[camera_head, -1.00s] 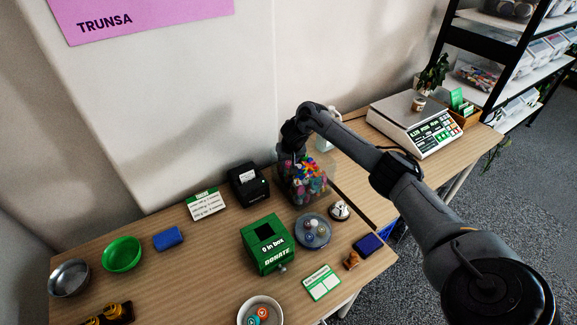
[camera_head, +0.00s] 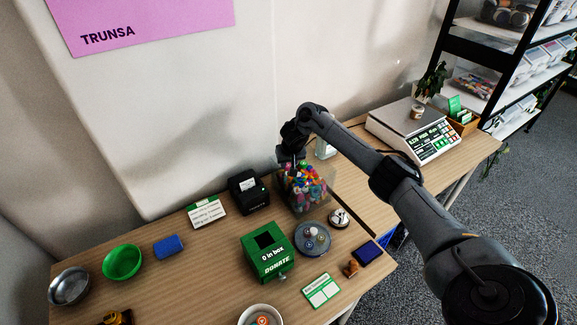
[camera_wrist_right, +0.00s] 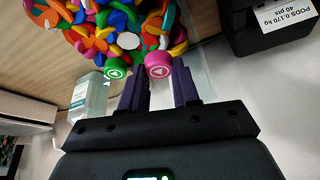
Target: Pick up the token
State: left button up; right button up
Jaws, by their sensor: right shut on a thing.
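A pink token (camera_wrist_right: 158,65) with a white triangle mark sits between the two fingertips of my right gripper (camera_wrist_right: 160,75) in the right wrist view. The gripper is shut on it. A green token (camera_wrist_right: 116,68) with a similar mark is just outside the fingers, to the left. Behind them is a heap of many-coloured pieces (camera_wrist_right: 130,25). In the head view my right gripper (camera_head: 290,158) is at the back edge of the clear bin (camera_head: 329,190) that holds this heap; its fingertips are hard to see there. My left gripper is not in view.
A green donation box (camera_head: 266,262) reading "0 in box" stands in front of the bin. A black printer (camera_head: 248,192) is left of it. A round grey tray (camera_head: 312,247) holds a few small discs. A scale (camera_head: 414,130) stands at the back right.

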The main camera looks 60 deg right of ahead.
jog(key=s+d+r+p, duration=0.1)
jog(key=s+d+r, duration=0.4)
jog(key=s+r, duration=0.3)
jog(key=shift+s+d+r+p, duration=0.15)
jog(key=shift+s+p, duration=0.25)
jog(key=shift+s, duration=0.8)
